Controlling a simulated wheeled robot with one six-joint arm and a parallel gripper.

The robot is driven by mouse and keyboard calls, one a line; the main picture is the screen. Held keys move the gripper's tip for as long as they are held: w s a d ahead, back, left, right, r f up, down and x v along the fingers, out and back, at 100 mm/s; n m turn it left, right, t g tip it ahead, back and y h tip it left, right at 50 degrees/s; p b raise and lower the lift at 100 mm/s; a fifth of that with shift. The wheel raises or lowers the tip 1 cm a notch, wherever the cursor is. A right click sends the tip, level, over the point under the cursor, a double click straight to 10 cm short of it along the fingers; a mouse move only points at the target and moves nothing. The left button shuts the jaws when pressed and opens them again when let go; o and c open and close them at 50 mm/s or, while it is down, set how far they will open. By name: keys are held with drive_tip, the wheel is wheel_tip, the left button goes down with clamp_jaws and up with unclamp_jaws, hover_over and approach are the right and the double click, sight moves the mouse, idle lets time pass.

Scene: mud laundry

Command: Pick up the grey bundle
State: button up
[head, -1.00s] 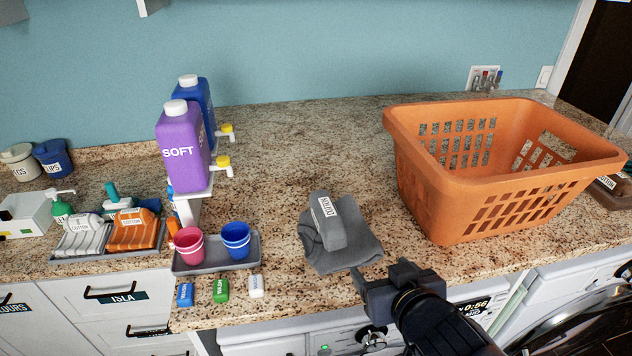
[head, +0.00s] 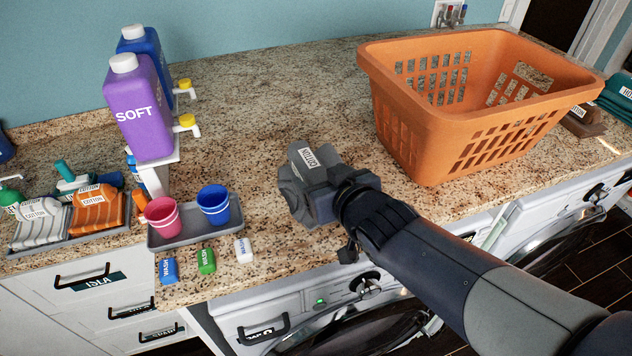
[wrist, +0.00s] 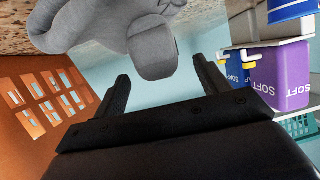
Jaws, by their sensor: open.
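The grey bundle (head: 295,193) is a folded grey cloth with a raised roll and a white cotton label, lying on the granite counter. My gripper (head: 328,190) is at its right side in the head view and hides part of it. In the wrist view the grey bundle (wrist: 150,48) shows at the top, ahead of the fingers. My gripper (wrist: 162,76) is open there, with its two fingers apart and nothing held between them. I cannot tell whether a finger touches the cloth.
An orange laundry basket (head: 440,120) stands to the right. A grey tray (head: 175,241) with a pink cup (head: 162,216) and a blue cup (head: 214,205) is left of the bundle. A purple SOFT bottle (head: 140,110) stands behind. The counter behind the bundle is clear.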

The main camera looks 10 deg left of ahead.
drive_tip(key=shift+b+x, duration=0.35)
drive_tip(key=shift+x, duration=1.85)
drive_tip(key=shift+s, duration=0.1)
